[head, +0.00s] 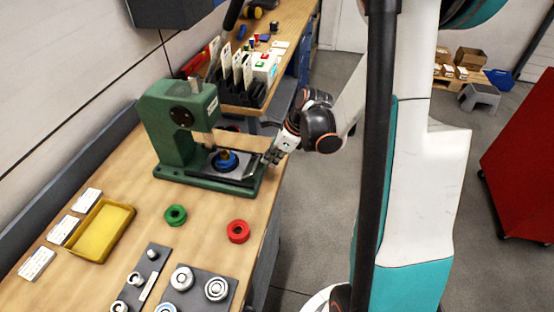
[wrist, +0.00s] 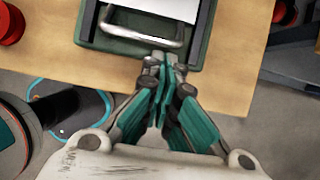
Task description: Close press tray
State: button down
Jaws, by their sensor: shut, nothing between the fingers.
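The green press (head: 190,120) stands on the wooden workbench, with its base extending right toward the bench edge. In the wrist view the tray's silver bar handle (wrist: 142,38) shows at the front of the green base (wrist: 92,40). My gripper (head: 268,157) is shut and empty at the tray's front end. In the wrist view its fingertips (wrist: 160,62) are close to the handle; I cannot tell whether they touch it.
A green ring (head: 175,215) and a red ring (head: 238,231) lie on the bench in front of the press. A yellow tray (head: 103,231), white labels and grey plates with metal parts (head: 199,289) occupy the near bench. A card rack (head: 238,88) stands behind.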

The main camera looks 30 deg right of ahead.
jog(key=w+a, duration=0.3)
jog(key=shift+w+a, duration=0.15)
dwell(0.4)
jog(key=shift+b, duration=0.3)
